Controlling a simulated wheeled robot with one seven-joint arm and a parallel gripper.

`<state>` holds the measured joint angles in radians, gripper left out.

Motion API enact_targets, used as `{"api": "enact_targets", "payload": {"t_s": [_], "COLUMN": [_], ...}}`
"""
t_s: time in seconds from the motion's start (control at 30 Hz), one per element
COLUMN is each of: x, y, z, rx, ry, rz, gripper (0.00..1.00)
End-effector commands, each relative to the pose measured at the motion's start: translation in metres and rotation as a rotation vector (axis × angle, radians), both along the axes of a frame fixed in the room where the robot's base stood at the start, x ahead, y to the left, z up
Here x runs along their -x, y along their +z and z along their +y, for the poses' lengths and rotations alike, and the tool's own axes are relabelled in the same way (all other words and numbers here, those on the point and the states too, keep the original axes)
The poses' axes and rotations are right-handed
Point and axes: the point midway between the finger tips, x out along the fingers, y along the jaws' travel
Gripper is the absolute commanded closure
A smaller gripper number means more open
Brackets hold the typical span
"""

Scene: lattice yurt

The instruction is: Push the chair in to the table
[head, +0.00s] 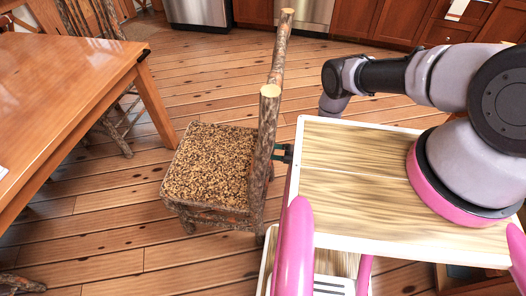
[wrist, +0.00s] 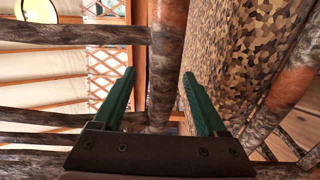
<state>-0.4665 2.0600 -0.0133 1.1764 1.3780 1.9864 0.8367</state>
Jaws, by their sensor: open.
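The chair (head: 213,160) has a log frame and a speckled brown seat. It stands upright on the floor with its back posts on the right, nearest me. The wooden table (head: 75,85) is at the left, with a strip of floor between it and the seat. My gripper (head: 284,153) is at the chair's back, partly hidden by the near post. In the wrist view my gripper (wrist: 160,85) has its green fingers apart, with a bark-covered post (wrist: 166,60) showing between them. The patterned seat (wrist: 222,70) fills the right. I cannot tell whether the fingers touch the post.
Another log chair (head: 105,95) stands at the table's far side. Kitchen cabinets (head: 370,20) and steel appliances (head: 197,10) line the back. Open plank floor (head: 140,215) lies between the chair and the table and in front of them.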

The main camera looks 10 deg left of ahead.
Motion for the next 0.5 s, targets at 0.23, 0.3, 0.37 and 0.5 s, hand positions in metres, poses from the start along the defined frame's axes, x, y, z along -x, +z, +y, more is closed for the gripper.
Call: {"api": "enact_targets", "payload": {"t_s": [0.23,0.3,0.37,0.5], "x": [0.0003,0.0002,-0.0001,-0.0007], "y": [-0.0001,0.0002,0.0005,0.0012], "z": [0.0002,0.0004,0.0006,0.0011], "rx": [0.0,-0.001,-0.001,-0.003], "ry": [0.001,0.0,0.0,0.0], "rz": [0.0,0.0,0.0,0.0], "gripper": [0.86,1.0,1.0,1.0]}}
